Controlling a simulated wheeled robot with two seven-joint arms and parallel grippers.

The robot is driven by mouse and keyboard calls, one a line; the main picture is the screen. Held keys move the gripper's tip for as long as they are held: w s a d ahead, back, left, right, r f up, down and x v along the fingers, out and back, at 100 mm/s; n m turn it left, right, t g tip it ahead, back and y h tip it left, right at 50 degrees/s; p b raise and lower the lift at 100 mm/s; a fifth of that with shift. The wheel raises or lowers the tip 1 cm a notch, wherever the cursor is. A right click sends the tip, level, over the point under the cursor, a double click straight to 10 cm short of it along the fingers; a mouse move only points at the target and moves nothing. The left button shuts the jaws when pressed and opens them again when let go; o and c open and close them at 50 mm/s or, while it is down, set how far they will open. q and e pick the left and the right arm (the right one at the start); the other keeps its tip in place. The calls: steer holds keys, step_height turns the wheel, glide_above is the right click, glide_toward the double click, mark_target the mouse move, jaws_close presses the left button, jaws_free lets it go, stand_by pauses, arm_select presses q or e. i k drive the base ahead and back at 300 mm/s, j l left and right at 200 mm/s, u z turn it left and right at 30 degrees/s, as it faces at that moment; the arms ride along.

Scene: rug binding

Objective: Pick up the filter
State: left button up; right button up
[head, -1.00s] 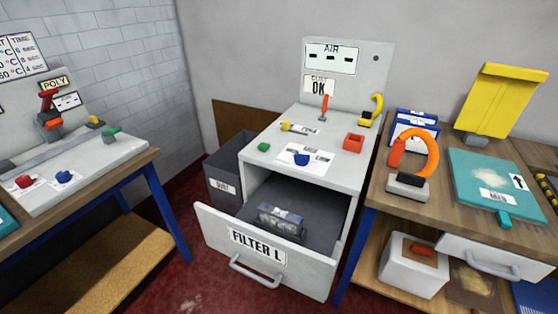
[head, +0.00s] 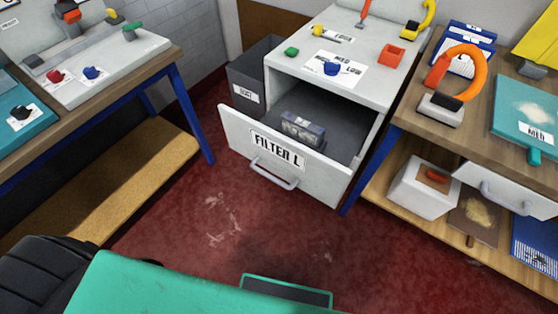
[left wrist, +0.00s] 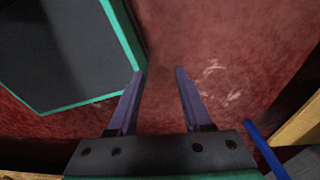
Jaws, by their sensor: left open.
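The filter (head: 302,128) is a small grey-blue block with a ribbed side. It lies on the dark floor of the open drawer (head: 240,135), whose white front reads "FILTER L" and has a grey bar handle (head: 275,173). My left gripper (left wrist: 160,72) shows in the left wrist view, open, with nothing between its two fingers and red floor beyond them. The filter does not show in that view. In the head view a green part of my body fills the bottom edge, and neither gripper's fingertips show there.
The white cabinet (head: 285,70) above the drawer carries small coloured parts. A dark bin (head: 246,92) stands left of it. A wooden bench (head: 420,125) is at right, another table (head: 165,75) at left. Red floor (head: 230,215) before the drawer is clear.

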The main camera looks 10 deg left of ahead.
mark_target(310, 134)
steer(key=i+l+u, duration=0.2)
steer(key=l, duration=0.2)
steer(key=l+u, duration=0.2)
steer(key=l, duration=0.25)
steer(key=i+l+u, duration=0.2)
steer(key=l, duration=0.25)
steer(key=k, duration=0.05)
